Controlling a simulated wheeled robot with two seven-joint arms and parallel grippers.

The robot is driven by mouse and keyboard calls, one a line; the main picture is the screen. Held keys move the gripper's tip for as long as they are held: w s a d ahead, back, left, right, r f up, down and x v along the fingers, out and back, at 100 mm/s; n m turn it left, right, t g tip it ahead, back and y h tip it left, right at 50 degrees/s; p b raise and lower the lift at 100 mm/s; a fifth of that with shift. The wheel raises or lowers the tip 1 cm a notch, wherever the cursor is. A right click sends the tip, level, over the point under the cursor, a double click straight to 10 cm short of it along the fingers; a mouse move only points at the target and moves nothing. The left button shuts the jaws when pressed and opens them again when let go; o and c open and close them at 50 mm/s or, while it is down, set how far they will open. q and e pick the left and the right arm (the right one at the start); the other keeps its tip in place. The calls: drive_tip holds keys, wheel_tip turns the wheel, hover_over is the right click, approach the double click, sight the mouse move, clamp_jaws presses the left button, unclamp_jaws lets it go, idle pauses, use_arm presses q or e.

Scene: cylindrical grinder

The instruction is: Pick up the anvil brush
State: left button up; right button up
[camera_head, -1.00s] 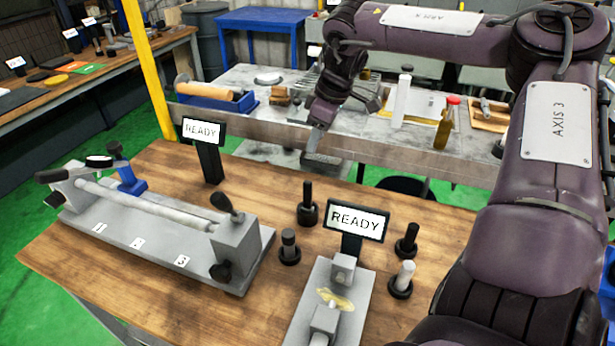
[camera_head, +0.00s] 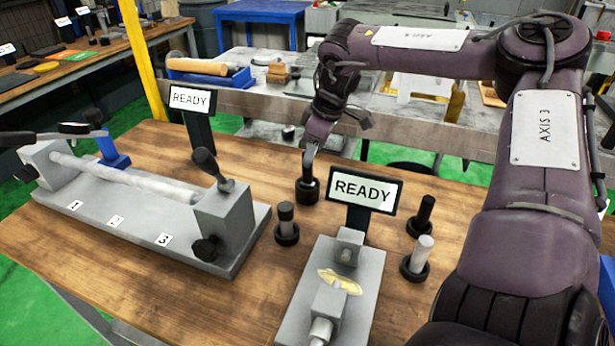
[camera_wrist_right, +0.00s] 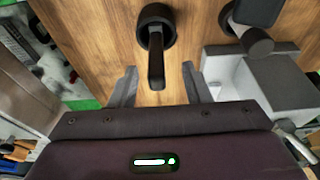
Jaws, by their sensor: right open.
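My right gripper (camera_head: 309,158) is open and points down at a dark upright tool (camera_head: 307,188) in a round black holder behind the near READY sign. In the right wrist view the open gripper (camera_wrist_right: 158,70) has a finger on either side of this tool's black handle (camera_wrist_right: 156,68), with gaps; its holder ring (camera_wrist_right: 156,20) is farther off. Similar holders carry a grey-topped tool (camera_head: 286,222), a black tool (camera_head: 424,214) and a white-topped tool (camera_head: 418,256). No label shows which is the anvil brush. My left gripper is out of view.
The near READY sign (camera_head: 365,193) and the grey fixture (camera_head: 338,265) stand close to the tool. A long grey bench device (camera_head: 150,225) occupies the left, beside another READY sign (camera_head: 190,99). Bare wood lies around the dark tool.

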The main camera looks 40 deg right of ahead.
sight(303, 171)
drive_tip(key=x, duration=0.2)
drive_tip(key=w+p+x, duration=0.1)
drive_tip(key=x, duration=0.2)
drive_tip(key=shift+r, duration=0.15)
clamp_jaws()
drive_tip(key=shift+r, duration=0.1)
